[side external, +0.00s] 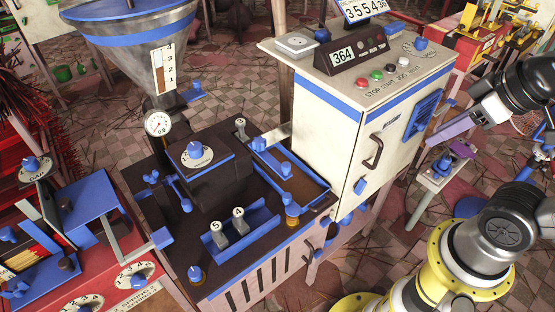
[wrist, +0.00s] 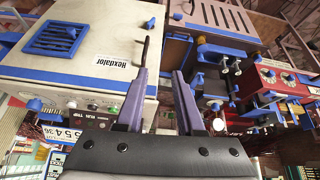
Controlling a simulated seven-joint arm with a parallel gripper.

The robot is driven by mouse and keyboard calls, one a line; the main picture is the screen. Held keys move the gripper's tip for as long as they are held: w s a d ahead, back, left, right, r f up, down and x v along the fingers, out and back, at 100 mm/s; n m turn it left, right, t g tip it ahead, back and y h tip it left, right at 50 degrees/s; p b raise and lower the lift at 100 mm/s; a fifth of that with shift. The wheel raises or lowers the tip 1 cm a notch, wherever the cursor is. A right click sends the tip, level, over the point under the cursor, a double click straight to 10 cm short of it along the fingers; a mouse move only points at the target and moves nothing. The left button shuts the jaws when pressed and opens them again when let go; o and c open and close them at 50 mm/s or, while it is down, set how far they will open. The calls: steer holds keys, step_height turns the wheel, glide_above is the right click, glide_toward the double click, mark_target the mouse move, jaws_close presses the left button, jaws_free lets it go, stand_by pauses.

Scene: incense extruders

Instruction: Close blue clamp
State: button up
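My gripper (side external: 428,142) is at the right of the side external view, in front of the white cabinet's right side. In the wrist view its two purple fingers (wrist: 159,76) stand apart with nothing between them, so it is open. Several blue fittings sit on the dark machine bed, left of the cabinet and well away from my gripper. A blue clamp-like lever (side external: 178,192) is at the bed's left, and a long blue bar with a knob (side external: 272,158) lies nearer the cabinet. I cannot tell for certain which is the clamp.
The white cabinet (side external: 345,130) stands between my gripper and the bed, with a dark door handle (side external: 374,151) and a display (side external: 343,55) on top. A metal hopper (side external: 140,45) rises behind the bed. A red machine (side external: 110,280) adjoins at left.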

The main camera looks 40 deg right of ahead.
steer(key=shift+w+d+r+n, duration=0.1)
steer(key=shift+w+d+n, duration=0.05)
steer(key=shift+n, duration=0.65)
steer(key=shift+c, duration=1.1)
steer(key=w+n, duration=0.1)
steer(key=n, duration=0.1)
steer(key=w+r+n, duration=0.1)
steer(key=n, duration=0.2)
steer(key=w+n+h, duration=0.1)
steer(key=n, duration=0.1)
steer(key=shift+d+r+n, duration=0.3)
steer(key=shift+d+r, duration=0.1)
jaws_close()
steer(key=w+a+f+n, duration=0.4)
steer(key=w+a+n, duration=0.8)
steer(key=n, duration=0.8)
steer(key=s+a+f+n+g, duration=0.1)
steer(key=s+a+f+n, duration=0.25)
steer(key=a, duration=0.45)
steer(key=w+d+f, duration=0.2)
steer(key=w+f, duration=0.5)
steer(key=f, duration=0.2)
steer(key=shift+w+f, duration=0.25)
steer(key=shift+f, duration=0.1)
